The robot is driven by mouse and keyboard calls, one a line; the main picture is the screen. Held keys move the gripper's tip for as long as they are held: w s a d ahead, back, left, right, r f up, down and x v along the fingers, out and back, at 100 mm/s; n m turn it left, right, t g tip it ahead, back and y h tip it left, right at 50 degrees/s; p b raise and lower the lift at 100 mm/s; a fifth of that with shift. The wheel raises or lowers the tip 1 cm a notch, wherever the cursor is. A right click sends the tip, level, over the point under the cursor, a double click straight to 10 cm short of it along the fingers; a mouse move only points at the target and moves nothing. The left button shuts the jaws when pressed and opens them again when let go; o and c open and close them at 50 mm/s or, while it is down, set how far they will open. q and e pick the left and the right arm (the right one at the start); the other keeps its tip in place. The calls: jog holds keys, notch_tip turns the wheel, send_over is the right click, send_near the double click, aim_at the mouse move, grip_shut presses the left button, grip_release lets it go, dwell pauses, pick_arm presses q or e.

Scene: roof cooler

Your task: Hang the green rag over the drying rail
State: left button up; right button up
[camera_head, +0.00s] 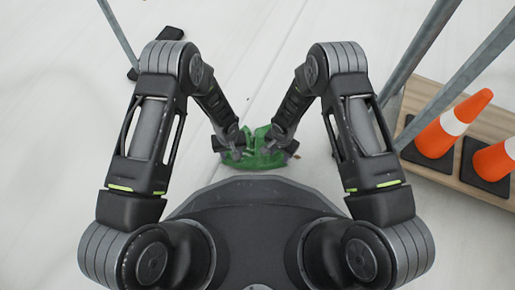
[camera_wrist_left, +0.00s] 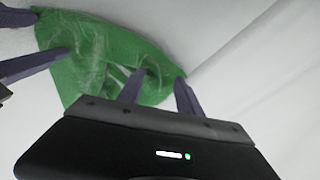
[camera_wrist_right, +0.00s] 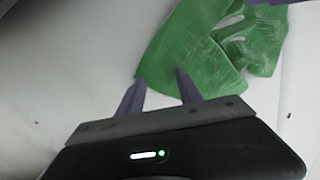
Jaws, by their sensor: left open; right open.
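The green rag (camera_head: 253,161) lies crumpled on the pale floor just in front of my base, partly hidden by both grippers. My left gripper (camera_head: 234,152) is at the rag's left side, and my right gripper (camera_head: 274,148) is at its right side. In the left wrist view the open fingers (camera_wrist_left: 160,80) overlap the rag's lower edge (camera_wrist_left: 105,42). In the right wrist view the open fingers (camera_wrist_right: 160,75) reach the rag's near edge (camera_wrist_right: 190,50). I cannot tell whether either touches the cloth. The drying rail's top bar is not seen.
Grey metal poles (camera_head: 430,45) slant at the upper right, and another pole (camera_head: 120,35) stands at the upper left on a dark foot; they may be supports. Orange-and-white cones (camera_head: 453,123) stand on a wooden board (camera_head: 425,93) at right. The floor beyond the rag is clear.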

jog(key=shift+f, duration=0.25)
dwell(0.3)
pick_arm(q)
grip_shut()
pick_arm(e)
grip_shut()
dwell(0.5)
dwell(0.6)
